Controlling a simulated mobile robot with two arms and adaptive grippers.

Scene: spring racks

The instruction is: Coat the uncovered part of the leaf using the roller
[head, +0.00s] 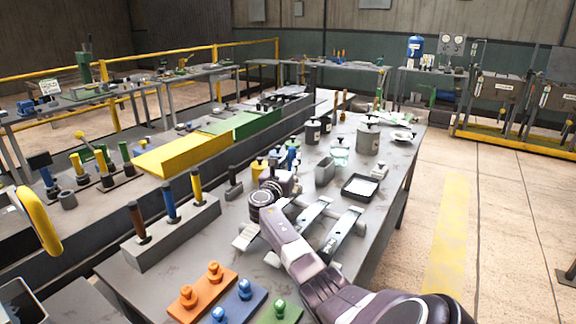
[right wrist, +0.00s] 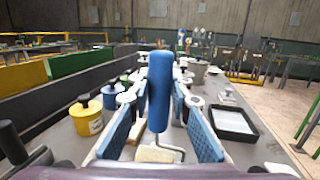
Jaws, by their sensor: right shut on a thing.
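The roller shows as an upright blue handle (right wrist: 160,90) between the blue pads of my right gripper (right wrist: 160,125) in the right wrist view. A thin wire frame and a pale roller head (right wrist: 155,153) show below it. In the head view my right gripper (head: 284,180) is over the table, with the blue handle (head: 292,156) just beyond it. Two grey steel leaf strips (head: 345,232) (head: 312,213) with pale end pieces lie to the right of my forearm, apart from the gripper. Which part is coated I cannot tell. My left gripper is not in view.
A black tray (head: 361,187) with pale contents sits beyond the strips; it shows in the right wrist view too (right wrist: 232,121). A yellow can (right wrist: 88,116) stands left of the gripper. A grey block with upright handles (head: 174,238) and coloured knob plates (head: 202,290) occupy the near table.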

